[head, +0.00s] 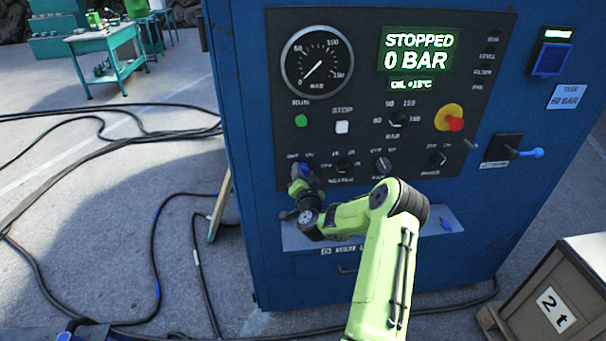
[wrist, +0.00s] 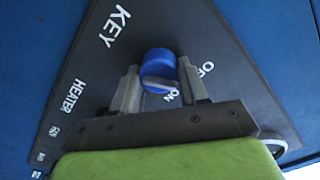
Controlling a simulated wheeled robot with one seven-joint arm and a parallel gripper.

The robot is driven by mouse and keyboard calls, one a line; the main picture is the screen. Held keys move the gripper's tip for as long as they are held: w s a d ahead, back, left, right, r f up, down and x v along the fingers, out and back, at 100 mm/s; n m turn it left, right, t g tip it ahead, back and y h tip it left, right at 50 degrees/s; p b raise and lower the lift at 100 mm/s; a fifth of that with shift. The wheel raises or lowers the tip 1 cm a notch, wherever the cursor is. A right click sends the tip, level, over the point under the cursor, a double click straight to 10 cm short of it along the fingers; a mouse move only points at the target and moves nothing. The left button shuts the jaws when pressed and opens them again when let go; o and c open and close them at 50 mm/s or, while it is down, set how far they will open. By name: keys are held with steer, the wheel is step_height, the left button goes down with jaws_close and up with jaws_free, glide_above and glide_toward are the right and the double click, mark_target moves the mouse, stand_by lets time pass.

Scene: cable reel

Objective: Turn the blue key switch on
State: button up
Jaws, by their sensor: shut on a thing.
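The blue key switch (head: 294,170) is at the lower left of the dark control panel (head: 453,60), largely hidden by my gripper (head: 300,181) in the head view. In the wrist view the round blue knob (wrist: 158,62) with a pale grey bar sits between the fingertips of my gripper (wrist: 160,78). The gripper is shut on the knob, one finger on each side. The labels KEY, OFF and ON show around it. The bar lies close to the ON label, but I cannot tell surely which mark it points at.
The display (head: 418,50) reads STOPPED, 0 BAR. A gauge (head: 317,62), a green button (head: 301,121), a white button (head: 342,127), several dark knobs and a red-and-yellow stop button (head: 449,118) are nearby. A shelf (head: 440,222) juts out below. Cables (head: 155,245) lie on the floor.

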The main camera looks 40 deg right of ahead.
steer(key=m+p, duration=0.1)
steer(key=m, duration=0.4)
steer(key=shift+m, duration=0.4)
steer(key=m+p, duration=0.1)
steer(key=m, duration=0.4)
steer(key=shift+s+d+f, duration=0.1)
steer(key=shift+f, duration=0.05)
steer(key=shift+m, duration=0.4)
steer(key=o, duration=1.1)
steer(key=shift+c, duration=0.2)
steer(key=b+v, duration=1.4)
steer(key=v, duration=0.1)
steer(key=shift+s+a, duration=0.2)
steer(key=shift+a, duration=0.15)
